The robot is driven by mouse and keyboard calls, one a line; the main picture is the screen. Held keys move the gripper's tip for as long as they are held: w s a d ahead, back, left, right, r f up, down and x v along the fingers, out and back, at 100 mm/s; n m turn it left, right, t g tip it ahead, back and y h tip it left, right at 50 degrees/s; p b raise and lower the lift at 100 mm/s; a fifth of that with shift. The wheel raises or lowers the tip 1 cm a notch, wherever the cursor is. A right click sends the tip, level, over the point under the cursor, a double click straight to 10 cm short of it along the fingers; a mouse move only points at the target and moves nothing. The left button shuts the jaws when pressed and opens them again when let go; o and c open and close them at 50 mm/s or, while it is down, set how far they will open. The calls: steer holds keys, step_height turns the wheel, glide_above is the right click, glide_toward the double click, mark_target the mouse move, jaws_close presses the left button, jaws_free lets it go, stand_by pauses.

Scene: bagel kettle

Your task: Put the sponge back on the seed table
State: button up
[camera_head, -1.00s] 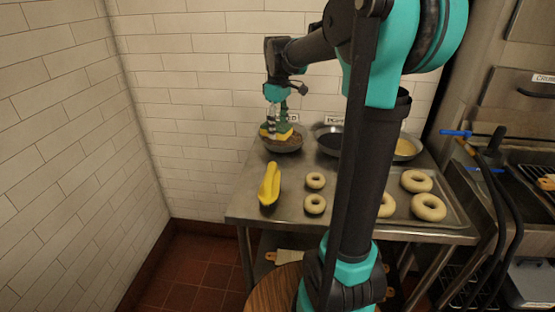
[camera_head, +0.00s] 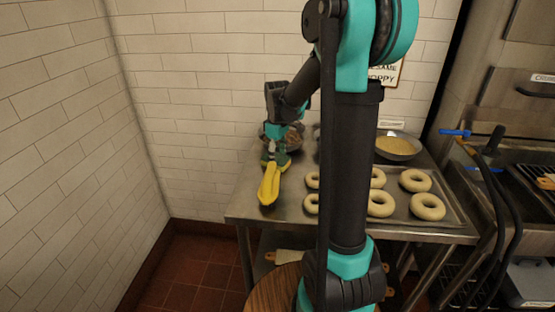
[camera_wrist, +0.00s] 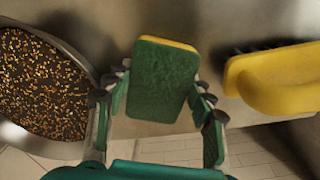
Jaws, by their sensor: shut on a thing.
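The sponge (camera_wrist: 163,82), with a green face and a thin yellow edge, is between the fingers of my gripper (camera_wrist: 157,105) in the wrist view. My gripper is shut on it. In the head view my gripper (camera_head: 276,158) is low over the left part of the steel seed table (camera_head: 245,203), in front of the left seed bowl. The sponge there is small and partly covered by the fingers. I cannot tell whether the sponge touches the table.
A yellow brush (camera_head: 269,186) lies just in front of my gripper; its yellow body (camera_wrist: 275,80) is right of the sponge in the wrist view. The seed bowl (camera_wrist: 40,85) is left. Several bagels (camera_head: 380,203) and a bowl of pale seeds (camera_head: 398,146) are right.

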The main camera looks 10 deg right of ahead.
mark_target(277, 158)
steer(key=o, duration=1.3)
steer(key=shift+f, duration=0.15)
step_height(277, 158, up, 12)
steer(key=shift+r, duration=0.2)
